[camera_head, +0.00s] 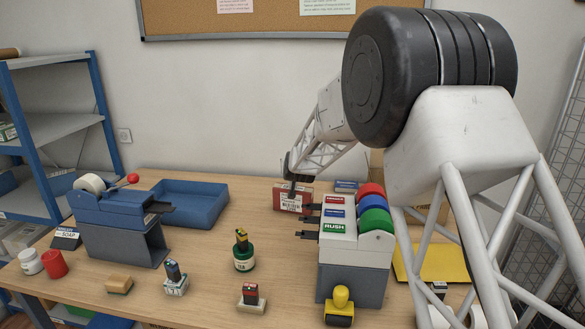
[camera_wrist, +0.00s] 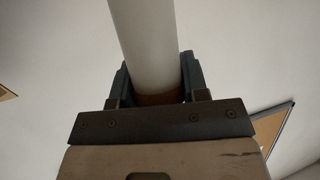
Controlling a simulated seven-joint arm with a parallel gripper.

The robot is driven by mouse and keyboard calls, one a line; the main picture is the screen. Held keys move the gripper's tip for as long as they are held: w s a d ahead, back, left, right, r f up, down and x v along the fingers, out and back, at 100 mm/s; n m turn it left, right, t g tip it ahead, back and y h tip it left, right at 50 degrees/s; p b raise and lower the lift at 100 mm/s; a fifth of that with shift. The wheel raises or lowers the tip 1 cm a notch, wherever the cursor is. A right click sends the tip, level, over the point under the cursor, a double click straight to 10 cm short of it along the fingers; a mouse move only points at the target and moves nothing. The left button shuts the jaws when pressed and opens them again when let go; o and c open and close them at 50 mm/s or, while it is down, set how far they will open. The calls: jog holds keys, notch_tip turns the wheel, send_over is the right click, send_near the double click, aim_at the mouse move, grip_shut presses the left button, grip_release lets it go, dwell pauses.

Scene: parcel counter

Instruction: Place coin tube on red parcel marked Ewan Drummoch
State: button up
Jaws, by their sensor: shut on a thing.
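My gripper (camera_wrist: 155,78) is shut on a white tube (camera_wrist: 146,40), which stands up between the two dark fingers in the wrist view. The tube has a brownish band at its near end. In the head view my gripper (camera_head: 291,188) is small and dark, at the front of or above a red parcel (camera_head: 307,202) at the back of the counter. The parcel has a white label, whose name is too small to read. The tube cannot be made out in the head view. Whether anything touches the parcel cannot be told.
A stamp rack (camera_head: 338,244) with coloured rolls stands right of and nearer than the parcel. A blue tray (camera_head: 222,206) lies to its left, with a blue tape dispenser (camera_head: 112,210) beyond. My arm hides the right side.

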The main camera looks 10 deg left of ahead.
jog(key=shift+f, duration=0.25)
jog(key=shift+f, duration=0.1)
jog(key=o, duration=1)
jog(key=shift+v, duration=6.05)
